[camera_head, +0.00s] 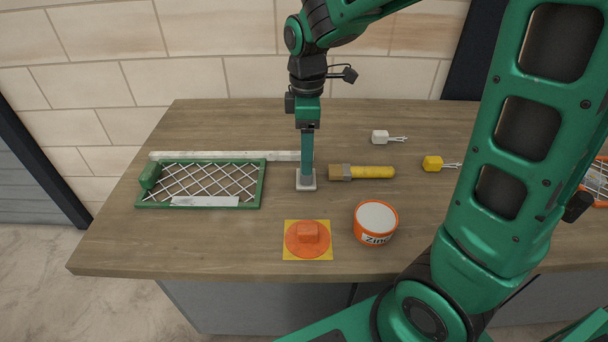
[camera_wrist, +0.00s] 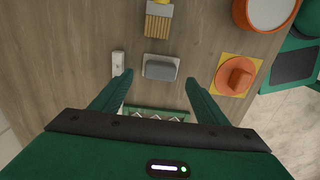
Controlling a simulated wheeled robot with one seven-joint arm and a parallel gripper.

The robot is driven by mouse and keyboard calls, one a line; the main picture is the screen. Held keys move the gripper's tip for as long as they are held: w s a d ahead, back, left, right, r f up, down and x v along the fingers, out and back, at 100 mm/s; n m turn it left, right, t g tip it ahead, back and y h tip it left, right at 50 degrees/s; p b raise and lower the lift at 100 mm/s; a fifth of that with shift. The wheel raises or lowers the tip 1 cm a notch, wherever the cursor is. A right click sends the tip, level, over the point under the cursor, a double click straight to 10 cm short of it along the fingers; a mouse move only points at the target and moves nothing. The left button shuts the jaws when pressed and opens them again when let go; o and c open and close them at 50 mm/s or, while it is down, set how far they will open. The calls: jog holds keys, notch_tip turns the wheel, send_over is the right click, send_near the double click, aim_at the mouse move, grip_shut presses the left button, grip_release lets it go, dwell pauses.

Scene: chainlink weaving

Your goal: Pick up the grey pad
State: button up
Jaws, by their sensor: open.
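The grey pad (camera_wrist: 160,68) is a small block with a paler base in the wrist view. It lies on the wooden table, between and slightly beyond my open fingertips. My gripper (camera_wrist: 158,80) has one finger on either side, with gaps at both sides and nothing held. In the head view my gripper (camera_head: 306,168) points straight down over the grey pad (camera_head: 307,187), seen side-on so its fingers overlap. The pad's pale edges show around the fingers; its top is partly hidden. I cannot tell how high the fingertips are above the table.
A yellow-handled brush (camera_head: 372,172) lies right of the pad. An orange pad on a yellow square (camera_head: 290,256) and an orange tin (camera_head: 376,222) stand nearer the front. A green mesh frame (camera_head: 262,184) and a white strip (camera_head: 285,156) lie left and behind.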

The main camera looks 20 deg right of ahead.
jog(key=shift+f, duration=2.85)
jog(key=shift+c, duration=0.3)
jog(key=c, duration=0.9)
jog(key=shift+r, duration=0.1)
